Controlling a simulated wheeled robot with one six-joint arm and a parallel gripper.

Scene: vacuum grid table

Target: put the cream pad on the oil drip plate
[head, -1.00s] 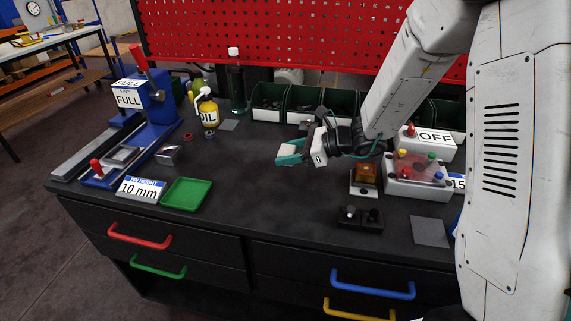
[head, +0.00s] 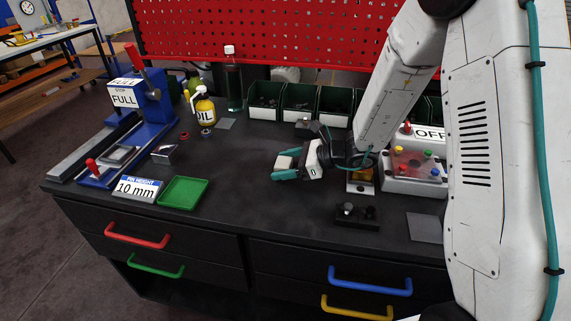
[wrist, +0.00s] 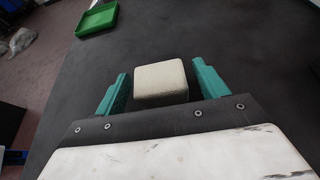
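The cream pad (head: 285,162) is a small pale block between the teal fingers of my gripper (head: 285,168). In the wrist view, the pad (wrist: 161,83) sits close to the palm, with a finger on each side of my gripper (wrist: 161,80). My gripper appears shut on it, over the middle of the table, with its fingers pointing left. The pad's underside is hidden.
A green tray (head: 183,206) lies at the front left, beside the 10 mm sign (head: 138,189). A blue press (head: 150,105) stands at the left. Dark green bins (head: 301,105) line the back. A black fixture (head: 357,222) stands at the front right.

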